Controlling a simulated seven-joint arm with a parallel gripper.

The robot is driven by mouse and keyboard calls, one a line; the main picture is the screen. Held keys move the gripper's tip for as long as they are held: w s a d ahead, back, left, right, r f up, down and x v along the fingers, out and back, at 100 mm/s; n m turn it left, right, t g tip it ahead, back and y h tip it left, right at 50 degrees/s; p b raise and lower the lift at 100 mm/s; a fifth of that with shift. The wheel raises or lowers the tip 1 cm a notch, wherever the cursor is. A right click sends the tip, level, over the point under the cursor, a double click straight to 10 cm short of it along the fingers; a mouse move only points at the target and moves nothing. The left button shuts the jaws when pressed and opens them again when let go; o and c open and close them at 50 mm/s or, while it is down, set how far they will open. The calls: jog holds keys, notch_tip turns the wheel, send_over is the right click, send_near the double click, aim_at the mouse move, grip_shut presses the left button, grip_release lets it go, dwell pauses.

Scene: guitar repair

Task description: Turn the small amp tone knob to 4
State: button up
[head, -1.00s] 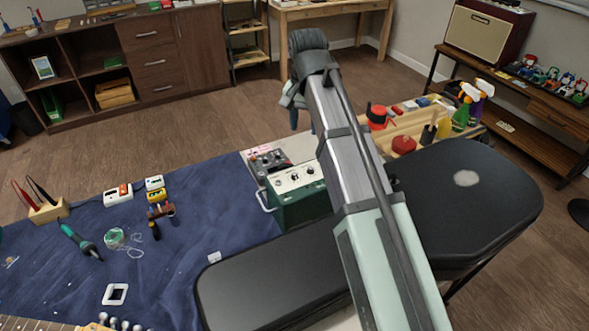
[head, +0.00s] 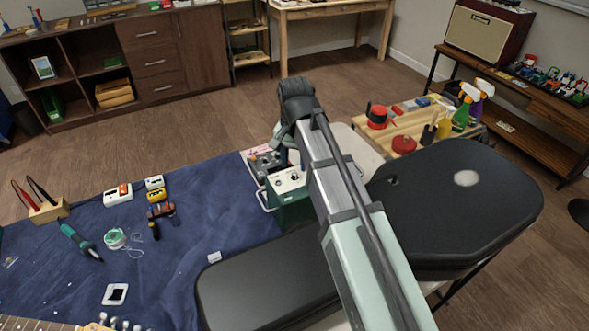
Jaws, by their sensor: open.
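The small amp (head: 291,208) is a dark green box with a pale top panel (head: 287,184) carrying dark knobs. It stands at the right edge of the blue mat, with a light handle on its left side. The knob labels and pointer settings are too small to read, so I cannot tell which knob is tone. My gripper (head: 287,158) points down just behind the amp's panel, partly hidden by my own arm. It is open and appears empty. My arm also covers the right part of the amp and its panel. I cannot see any contact with a knob.
A grey box with knobs (head: 262,161) stands close behind the amp to the left. A black padded surface (head: 270,280) lies in front, and a wooden tray (head: 425,130) with bottles sits to the right. The blue mat (head: 190,260) holds small tools and has free room.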

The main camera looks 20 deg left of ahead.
aim_at(294, 174)
jog(key=shift+f, duration=1.85)
grip_shut()
